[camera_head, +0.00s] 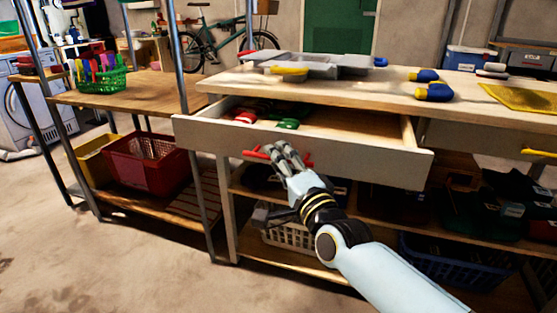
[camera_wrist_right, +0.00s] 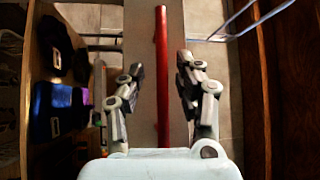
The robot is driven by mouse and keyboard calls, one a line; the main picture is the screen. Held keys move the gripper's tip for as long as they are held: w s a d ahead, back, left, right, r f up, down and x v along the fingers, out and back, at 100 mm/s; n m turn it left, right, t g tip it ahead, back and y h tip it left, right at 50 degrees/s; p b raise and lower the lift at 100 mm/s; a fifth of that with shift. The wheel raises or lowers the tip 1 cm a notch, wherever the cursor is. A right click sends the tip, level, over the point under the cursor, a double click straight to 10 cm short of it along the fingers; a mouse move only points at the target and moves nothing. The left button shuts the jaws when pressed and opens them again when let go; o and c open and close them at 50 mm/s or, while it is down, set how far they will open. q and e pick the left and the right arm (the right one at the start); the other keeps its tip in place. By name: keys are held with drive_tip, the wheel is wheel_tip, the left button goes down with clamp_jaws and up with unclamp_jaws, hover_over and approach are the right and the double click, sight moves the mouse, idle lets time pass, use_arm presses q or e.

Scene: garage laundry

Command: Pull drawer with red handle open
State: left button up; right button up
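The drawer (camera_head: 385,167) with the red handle (camera_head: 256,154) stands pulled out from under the wooden workbench top, so its inside shows. Red and green items (camera_head: 292,117) lie in its left part. My right gripper (camera_head: 285,156) is at the handle in front of the drawer. In the right wrist view, the red handle (camera_wrist_right: 162,70) runs between the two fingers of my right gripper (camera_wrist_right: 160,72). The fingers are spread, with a visible gap on each side of the handle. My left gripper is not in view.
A second drawer with a yellow handle (camera_head: 540,153) is at the right. Shelves below hold a cream basket (camera_head: 288,236) and a blue basket (camera_head: 450,268). A metal shelf post (camera_head: 191,120) stands close to the drawer's left end. Open floor (camera_head: 130,265) lies at the front left.

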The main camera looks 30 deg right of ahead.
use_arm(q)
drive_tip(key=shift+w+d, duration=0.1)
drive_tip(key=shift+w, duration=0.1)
use_arm(e)
drive_tip(key=s+f, duration=0.1)
drive_tip(key=s, duration=1)
drive_tip(key=shift+s+a+f, duration=0.2)
drive_tip(key=shift+a+f, duration=0.15)
drive_tip(key=shift+a, duration=0.05)
